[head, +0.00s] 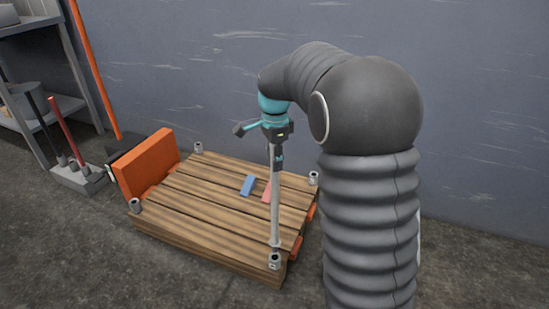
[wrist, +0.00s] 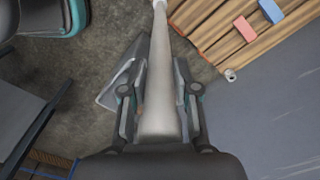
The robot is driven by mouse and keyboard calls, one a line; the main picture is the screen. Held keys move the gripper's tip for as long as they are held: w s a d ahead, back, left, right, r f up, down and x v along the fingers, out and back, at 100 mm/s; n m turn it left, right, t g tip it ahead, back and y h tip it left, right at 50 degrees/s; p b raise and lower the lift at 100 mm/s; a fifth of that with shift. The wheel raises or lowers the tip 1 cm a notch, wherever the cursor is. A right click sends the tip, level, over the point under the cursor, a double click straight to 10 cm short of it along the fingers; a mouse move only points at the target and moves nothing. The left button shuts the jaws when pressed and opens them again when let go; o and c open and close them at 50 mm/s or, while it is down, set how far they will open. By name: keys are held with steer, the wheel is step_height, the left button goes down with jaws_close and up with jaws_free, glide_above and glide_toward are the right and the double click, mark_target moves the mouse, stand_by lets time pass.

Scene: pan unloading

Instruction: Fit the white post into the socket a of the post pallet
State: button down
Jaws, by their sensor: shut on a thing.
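The white post (head: 275,205) hangs upright in my gripper (head: 278,158), which is shut on its upper part. In the wrist view my gripper (wrist: 158,92) has a finger on each side of the post (wrist: 160,110). The post's collared lower end is at or just above the near-corner socket (head: 274,262) of the wooden post pallet (head: 195,215). I cannot tell whether it has entered. Other sockets stand at the left corner (head: 135,205), far corner (head: 198,147) and right corner (head: 313,178). I cannot read which is socket a.
A blue block (head: 248,185) and a pink block (head: 267,191) lie on the pallet's slats. An orange panel (head: 147,163) stands at its left edge. A grey shelf (head: 35,75) and a holder with upright handles (head: 78,178) are further left. A grey wall is behind.

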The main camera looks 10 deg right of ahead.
mark_target(275, 183)
steer(key=shift+f+b, duration=0.65)
steer(key=shift+f, duration=0.5)
steer(key=shift+f+b, duration=1.6)
steer(key=shift+f, duration=1.65)
stand_by(3.0)
steer(key=c, duration=0.8)
jaws_free()
